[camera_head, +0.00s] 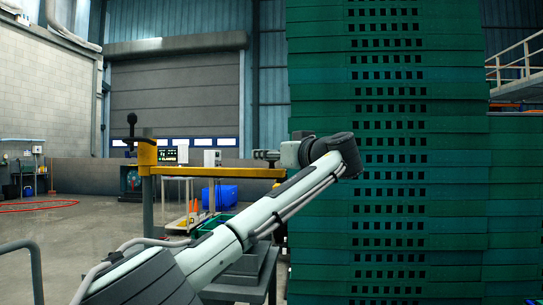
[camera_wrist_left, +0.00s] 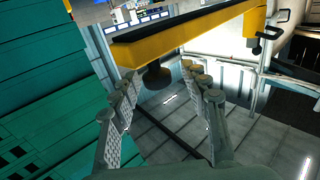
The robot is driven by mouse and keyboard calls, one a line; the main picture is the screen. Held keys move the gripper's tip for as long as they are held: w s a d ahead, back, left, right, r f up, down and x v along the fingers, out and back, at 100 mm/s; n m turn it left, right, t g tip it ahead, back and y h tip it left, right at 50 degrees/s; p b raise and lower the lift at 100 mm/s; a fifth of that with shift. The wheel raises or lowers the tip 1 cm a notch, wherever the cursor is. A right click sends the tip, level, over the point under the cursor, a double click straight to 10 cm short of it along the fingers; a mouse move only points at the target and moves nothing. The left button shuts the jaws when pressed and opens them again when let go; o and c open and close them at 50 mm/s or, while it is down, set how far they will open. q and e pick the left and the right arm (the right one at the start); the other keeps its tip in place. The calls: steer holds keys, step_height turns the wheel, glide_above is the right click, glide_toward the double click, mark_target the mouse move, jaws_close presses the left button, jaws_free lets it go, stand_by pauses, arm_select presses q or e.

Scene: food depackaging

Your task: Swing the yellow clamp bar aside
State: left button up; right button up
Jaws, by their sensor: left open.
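The yellow clamp bar (camera_head: 222,172) runs level from a grey post on the left toward the stacked crates, ending behind my left wrist. In the left wrist view the bar (camera_wrist_left: 190,36) crosses the top, with a dark strip along it and a dark round pad (camera_wrist_left: 157,76) beneath its near end. My left gripper (camera_wrist_left: 166,86) is open and empty. Its fingers point toward the bar's near end, and the pad appears between the fingertips; contact cannot be told. In the head view my arm's wrist hides the fingers. My right gripper is not in view.
A tall stack of green crates (camera_head: 390,150) fills the right side of the head view, close to my left wrist. A dark table (camera_head: 240,286) stands under the arm. A blue bin (camera_head: 222,196) and orange cones are farther back. The floor at left is mostly clear.

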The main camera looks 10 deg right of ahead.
arm_select(q)
steer(key=v, duration=1.2)
